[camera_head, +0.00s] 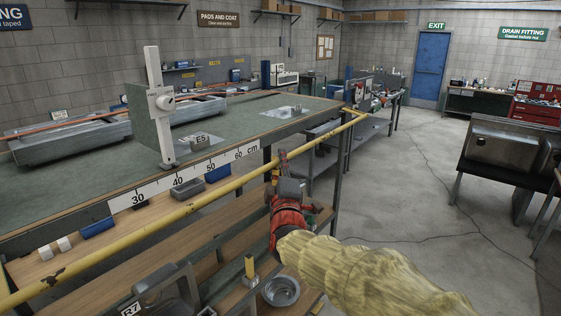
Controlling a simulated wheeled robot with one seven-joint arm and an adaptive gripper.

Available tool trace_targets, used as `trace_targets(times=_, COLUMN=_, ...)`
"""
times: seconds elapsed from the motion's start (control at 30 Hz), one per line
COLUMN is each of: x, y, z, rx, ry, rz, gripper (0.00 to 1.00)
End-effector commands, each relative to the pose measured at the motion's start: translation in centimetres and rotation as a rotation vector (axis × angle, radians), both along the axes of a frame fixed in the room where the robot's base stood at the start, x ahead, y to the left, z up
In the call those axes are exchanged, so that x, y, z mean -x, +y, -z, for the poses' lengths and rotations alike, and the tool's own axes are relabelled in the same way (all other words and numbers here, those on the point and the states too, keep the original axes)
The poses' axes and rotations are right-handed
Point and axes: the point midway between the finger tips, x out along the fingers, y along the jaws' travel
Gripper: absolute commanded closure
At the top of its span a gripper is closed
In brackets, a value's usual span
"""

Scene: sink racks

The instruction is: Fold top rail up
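The yellow rail (215,193) runs along the near side of the green-topped bench, from the lower left to a corner bend at the right end. It lies below the bench's top edge in the picture, in front of the ruler strip. Its yellow paint is worn in places. My gripper (282,163) is at the rail's right-hand part, and its dark fingers overlap the rail in the picture. Behind it are a red wrist part and my yellow-covered arm. I cannot tell whether the fingers are around the rail or only beside it, and their gap is not clear.
The bench top (90,185) holds a height gauge (153,105) and long metal trays. A ruler strip (185,180) is on its front edge. Wooden shelves below carry blue bins and a metal bowl (281,291). Grey floor (410,190) to the right is open, up to a sink rack (500,150).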

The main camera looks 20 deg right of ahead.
Motion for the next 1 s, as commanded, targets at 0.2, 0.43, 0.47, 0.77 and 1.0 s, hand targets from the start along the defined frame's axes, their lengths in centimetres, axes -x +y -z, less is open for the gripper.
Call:
trace_targets(times=0.2, x=0.01, y=0.00, z=0.01, rx=0.000, ry=0.000, rz=0.000, gripper=1.00)
trace_targets(times=0.43, x=0.00, y=0.01, z=0.03, rx=0.000, ry=0.000, rz=0.000, gripper=1.00)
trace_targets(times=0.47, x=0.00, y=0.01, z=0.03, rx=0.000, ry=0.000, rz=0.000, gripper=1.00)
trace_targets(times=0.77, x=0.01, y=0.00, z=0.05, rx=0.001, ry=0.001, rz=0.000, gripper=1.00)
trace_targets(times=1.0, x=0.02, y=-0.01, z=-0.22, rx=0.008, ry=0.010, rz=0.000, gripper=1.00)
